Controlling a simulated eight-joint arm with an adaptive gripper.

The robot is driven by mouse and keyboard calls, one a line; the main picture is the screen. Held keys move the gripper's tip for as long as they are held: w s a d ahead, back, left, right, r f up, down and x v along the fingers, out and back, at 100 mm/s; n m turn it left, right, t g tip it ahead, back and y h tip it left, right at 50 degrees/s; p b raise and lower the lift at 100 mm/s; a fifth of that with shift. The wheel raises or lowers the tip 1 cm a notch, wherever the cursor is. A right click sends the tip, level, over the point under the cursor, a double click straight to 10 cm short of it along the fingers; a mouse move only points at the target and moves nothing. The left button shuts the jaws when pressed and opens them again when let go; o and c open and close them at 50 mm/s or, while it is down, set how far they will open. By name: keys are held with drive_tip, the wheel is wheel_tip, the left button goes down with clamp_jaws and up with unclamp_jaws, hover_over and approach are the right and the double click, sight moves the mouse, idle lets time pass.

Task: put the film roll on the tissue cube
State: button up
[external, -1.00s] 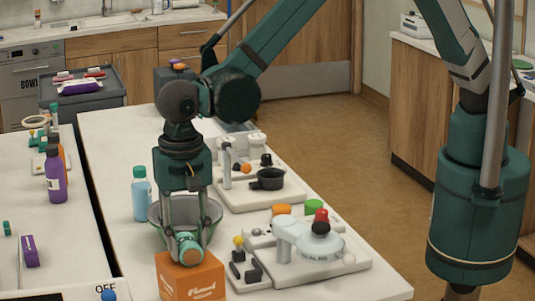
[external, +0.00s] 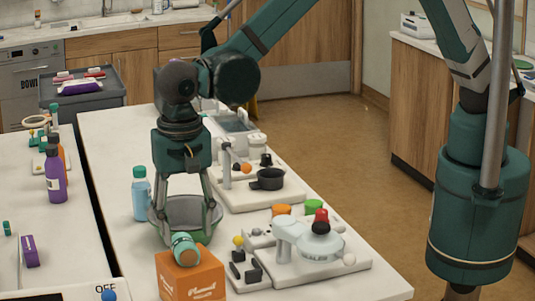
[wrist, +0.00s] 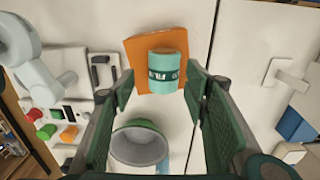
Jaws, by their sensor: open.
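My gripper (external: 185,236) is open above and just behind the roll in the external view. In the wrist view its two fingers (wrist: 161,92) stand wide apart, with the roll beyond them and clear space on both sides.
A grey-green bowl (external: 203,211) stands right behind the cube, beneath my gripper. A blue bottle (external: 140,194) is left of the bowl. A white board with a sealer device (external: 310,243) lies to the right. The table front right is clear.

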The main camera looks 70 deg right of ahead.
sight(187, 238)
wheel_tip(187, 238, up, 9)
drive_tip(key=shift+f, duration=0.2)
idle(0.7)
idle(0.4)
drive_tip(key=w+d+r+n+t+y, duration=0.15)
drive_tip(key=d+r, duration=0.35)
drive_tip(key=d, duration=0.7)
drive_tip(key=w+d+r+n, duration=0.1)
drive_tip(key=w+d+r, duration=0.25)
drive_tip(key=d, duration=0.75)
drive_tip(key=w+d+r+n+t, duration=0.15)
drive_tip(key=d+r, duration=0.45)
drive_tip(key=d, duration=0.6)
drive_tip(key=s+d+r+n+t, duration=0.1)
drive_tip(key=s+d, duration=0.2)
drive_tip(key=d, duration=0.6)
drive_tip(key=s+d+r+n+t, duration=0.1)
drive_tip(key=s+d, duration=0.2)
drive_tip(key=d, duration=0.7)
drive_tip(key=s+d+f+n+t, duration=0.1)
drive_tip(key=s+d+f, duration=0.1)
drive_tip(key=s+d, duration=0.3)
drive_tip(key=s+d+f+n+t+h, duration=0.1)
drive_tip(key=s+d, duration=0.4)
drive_tip(key=d, duration=0.5)
drive_tip(key=shift+s+d+f+n, duration=0.2)
drive_tip(key=shift+f+n, duration=0.3)
drive_tip(key=shift+f, duration=0.3)
